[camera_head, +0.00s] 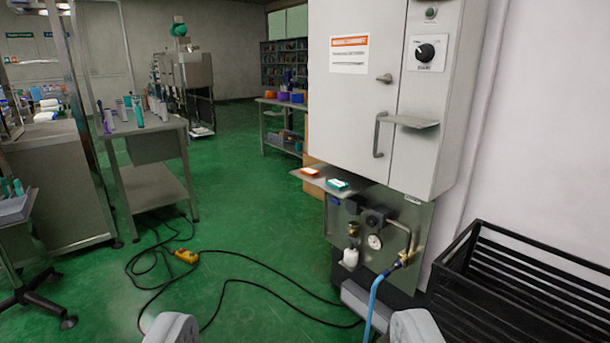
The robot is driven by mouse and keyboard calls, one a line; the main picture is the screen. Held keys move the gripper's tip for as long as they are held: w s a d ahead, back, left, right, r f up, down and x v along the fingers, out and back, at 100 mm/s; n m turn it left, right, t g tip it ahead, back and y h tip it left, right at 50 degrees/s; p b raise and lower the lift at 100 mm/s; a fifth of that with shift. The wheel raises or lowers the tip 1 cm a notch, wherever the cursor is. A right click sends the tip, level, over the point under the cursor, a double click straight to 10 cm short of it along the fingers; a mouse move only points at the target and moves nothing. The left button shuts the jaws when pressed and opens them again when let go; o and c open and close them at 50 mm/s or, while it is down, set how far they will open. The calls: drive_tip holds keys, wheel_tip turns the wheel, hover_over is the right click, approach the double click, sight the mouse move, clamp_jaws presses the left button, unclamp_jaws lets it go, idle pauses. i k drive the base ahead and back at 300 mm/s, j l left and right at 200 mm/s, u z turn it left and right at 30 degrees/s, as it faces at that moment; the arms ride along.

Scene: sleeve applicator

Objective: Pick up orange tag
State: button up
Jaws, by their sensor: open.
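The orange tag (310,172) lies flat on a small metal shelf (318,182) below the grey wall cabinet. A green tag (338,184) lies on the same shelf, to its right and nearer. My gripper (292,330) shows at the bottom edge as two grey fingers set wide apart. It is open, with nothing seen between the fingers, and well apart from the tags. Its lower part is cut off by the frame.
The cabinet (395,160) has a handle and a knob. Below the shelf are valves, a gauge (375,241) and a blue hose (376,300). A black crate (520,290) stands at right. A metal table (150,125) stands left.

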sight(308, 170)
drive_tip(key=i+j, duration=0.2)
drive_tip(key=i, duration=0.4)
drive_tip(key=i+j, duration=0.15)
drive_tip(key=i, duration=0.45)
drive_tip(key=i+j, duration=0.2)
drive_tip(key=i, duration=0.4)
drive_tip(key=i+j, duration=0.15)
drive_tip(key=i, duration=0.4)
